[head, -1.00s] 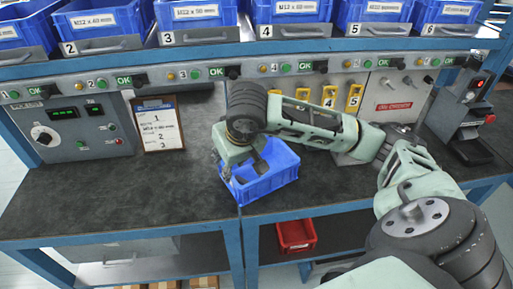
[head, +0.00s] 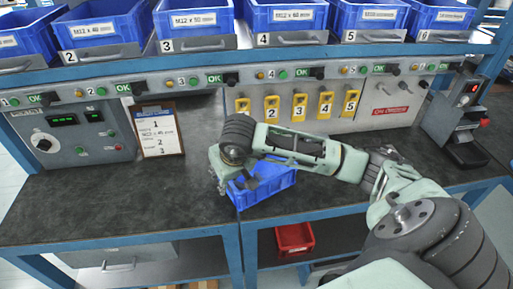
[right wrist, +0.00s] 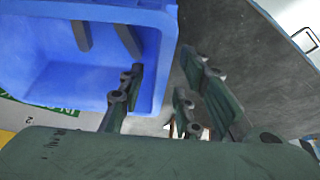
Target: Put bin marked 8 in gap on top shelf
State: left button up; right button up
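A blue bin (head: 272,192) stands on the dark bench top near its front edge. No number can be read on it. My right gripper (head: 233,184) is low at the bin's left side. In the right wrist view the bin (right wrist: 75,78) fills the upper left, and my right gripper (right wrist: 163,78) has its fingers apart, one over the bin's inside and one outside, with the bin's wall between them. I cannot tell whether either finger touches it. The gap on the top shelf is not in view. My left gripper is not in view.
Blue bins with number plates 2 to 6 stand in a row on the shelf (head: 130,74) above the bench. A control box (head: 75,135), a clipboard (head: 158,130) and a red-buttoned device (head: 462,120) stand along the back. A red bin (head: 295,238) sits below. The bench's left is clear.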

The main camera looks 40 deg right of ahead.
jog(key=shift+f+b, duration=0.25)
jog(key=shift+b, duration=0.2)
jog(key=shift+c, duration=0.3)
grip_shut()
jog(key=shift+r, duration=0.1)
dwell(0.4)
